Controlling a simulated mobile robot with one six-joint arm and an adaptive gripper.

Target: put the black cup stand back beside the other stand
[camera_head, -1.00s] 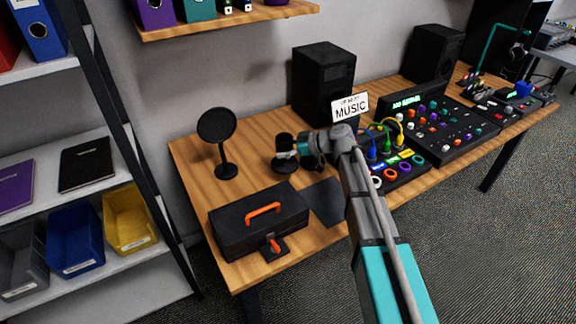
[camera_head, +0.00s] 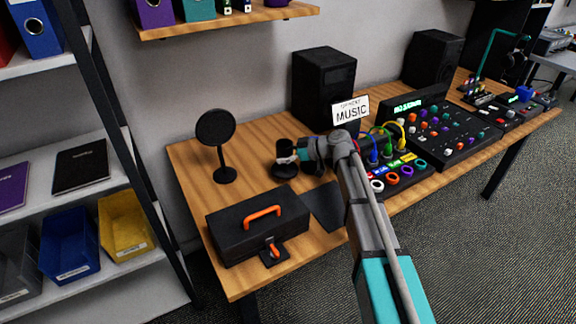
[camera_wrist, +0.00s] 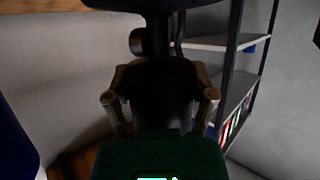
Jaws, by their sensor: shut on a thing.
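The black cup stand (camera_head: 285,171) is at the back left of the wooden table, with a round base and a dark cup-like top. My gripper (camera_head: 299,152) is shut on its upright part from the right. In the wrist view my gripper's fingers (camera_wrist: 160,100) sit on both sides of the dark stand (camera_wrist: 158,75), with a wide dark part at the top edge. The stand looks upright; I cannot tell whether its base touches the table. The other stand (camera_head: 216,128), a black disc on a thin post with a round base, stands to the left, apart from it.
A black toolbox (camera_head: 235,232) with an orange handle lies in front. A dark flat sheet (camera_head: 322,203) is beside it. A black speaker (camera_head: 323,80) and a "MUSIC" sign (camera_head: 350,111) stand behind, right. Bare wooden tabletop (camera_head: 250,178) shows between the two stands.

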